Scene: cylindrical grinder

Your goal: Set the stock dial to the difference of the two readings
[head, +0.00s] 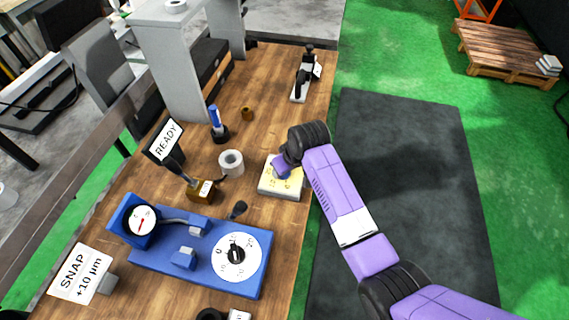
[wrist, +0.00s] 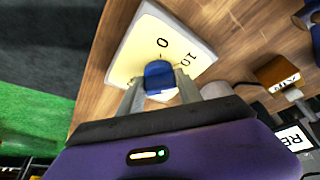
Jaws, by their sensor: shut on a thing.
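The pale yellow and white dial box (head: 283,188) sits on the bench near its right edge. In the wrist view its face (wrist: 150,45) shows the marks 0 and 10. A blue knob (wrist: 159,77) stands on that face, and my gripper (wrist: 160,90) is shut on it, one finger on each side. In the head view my gripper (head: 283,168) hides most of the knob. The blue gauge fixture (head: 185,255) at front left has a round gauge (head: 142,220) with a red needle and a white dial with a black knob (head: 236,254). I cannot read the gauge value.
A "SNAP +10 µm" sign (head: 80,275) stands at front left, and a "READY" sign (head: 166,142) behind the fixture. A white roll (head: 231,162), a blue-handled tool (head: 216,125) and a black tool (head: 305,75) stand on the bench. A dark mat (head: 410,180) lies to the right.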

